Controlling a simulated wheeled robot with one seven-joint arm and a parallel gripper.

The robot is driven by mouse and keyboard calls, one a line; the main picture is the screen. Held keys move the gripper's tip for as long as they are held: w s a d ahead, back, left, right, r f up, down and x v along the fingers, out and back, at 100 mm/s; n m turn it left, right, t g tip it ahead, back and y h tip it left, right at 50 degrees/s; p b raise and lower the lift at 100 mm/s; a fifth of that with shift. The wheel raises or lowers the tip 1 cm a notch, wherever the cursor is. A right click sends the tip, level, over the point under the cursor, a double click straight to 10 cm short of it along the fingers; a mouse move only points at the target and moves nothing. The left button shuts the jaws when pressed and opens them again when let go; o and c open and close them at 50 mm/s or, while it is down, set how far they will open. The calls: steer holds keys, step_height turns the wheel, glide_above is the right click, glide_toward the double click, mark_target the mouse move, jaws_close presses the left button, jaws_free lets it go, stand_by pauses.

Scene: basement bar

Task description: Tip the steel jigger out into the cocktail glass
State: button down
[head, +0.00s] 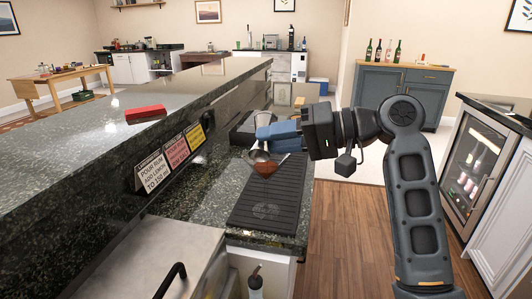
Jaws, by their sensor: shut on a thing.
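My gripper (272,136), with blue fingers, reaches left over the bar's work counter. The jigger's tilt is hard to tell. The cocktail glass (264,168), a wide bowl with something reddish-brown in it, stands just below the fingers near the black mat. I cannot tell whether the jigger touches the rim, nor whether anything is flowing.
A ribbed black bar mat (268,205) lies on the dark stone counter (196,199). Several pour signs (175,153) line the raised ledge to the left, with a red box (146,114) above. Behind the gripper is a partly hidden grey item. Wooden floor (345,235) is clear to the right.

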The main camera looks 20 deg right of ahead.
steer(key=shift+f+m+g+p, duration=0.2)
steer(key=shift+m+g+p, duration=0.15)
steer(key=shift+m, duration=0.25)
stand_by(0.4)
steer(key=shift+p, duration=0.75)
steer(key=shift+f+m+y+p, duration=0.2)
steer(key=shift+m+y+p, duration=0.1)
steer(key=shift+m+p, duration=0.25)
